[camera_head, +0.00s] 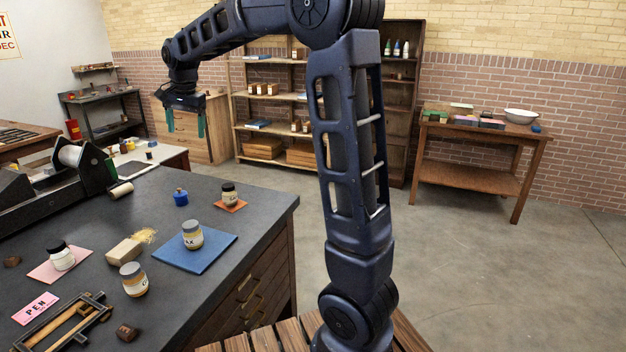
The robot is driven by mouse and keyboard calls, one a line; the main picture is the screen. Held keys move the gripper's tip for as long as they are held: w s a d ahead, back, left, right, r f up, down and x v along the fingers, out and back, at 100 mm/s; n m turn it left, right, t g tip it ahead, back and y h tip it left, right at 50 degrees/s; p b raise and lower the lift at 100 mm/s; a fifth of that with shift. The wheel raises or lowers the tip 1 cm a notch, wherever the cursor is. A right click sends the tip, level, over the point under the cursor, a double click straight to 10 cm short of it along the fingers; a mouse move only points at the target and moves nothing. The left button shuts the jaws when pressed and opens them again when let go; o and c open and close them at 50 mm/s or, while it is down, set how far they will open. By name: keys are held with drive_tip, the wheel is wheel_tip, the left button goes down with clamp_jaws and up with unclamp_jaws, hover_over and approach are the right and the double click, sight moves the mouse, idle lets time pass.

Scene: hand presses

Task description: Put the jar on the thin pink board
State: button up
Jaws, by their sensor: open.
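A jar (134,281) with a grey lid and an amber band stands upright on the bare dark bench top. A thin pink board (38,276) lies at the left, with a white, black-lidded jar (63,258) standing on it. Another pale-lidded jar (192,236) stands on a blue board (215,252). A small dark-lidded jar (229,196) stands on an orange board (240,206). The picture does not show which jar the task means. My gripper (186,132) points down, open and empty, high beyond the bench's far edge, well away from the jars.
A pale block (124,251) lies between the pink board and the blue board. A pink PEN card (36,309) and a wooden frame (62,325) lie at the front. A small blue pot (180,197) stands farther back. A press (75,170) occupies the bench's left back.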

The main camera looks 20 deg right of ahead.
drive_tip(key=s+d+n+t, duration=0.1)
drive_tip(key=s+d+n, duration=0.2)
drive_tip(key=s+d, duration=1.4)
drive_tip(key=s+d+f+n+t, duration=0.1)
drive_tip(key=s+d+f, duration=0.3)
drive_tip(key=s, duration=0.3)
drive_tip(key=s+d+f+n+h, duration=0.1)
drive_tip(key=s+d+f, duration=0.3)
drive_tip(key=s+d, duration=0.3)
drive_tip(key=shift+f+n+t, duration=0.25)
drive_tip(key=shift+n+t, duration=0.15)
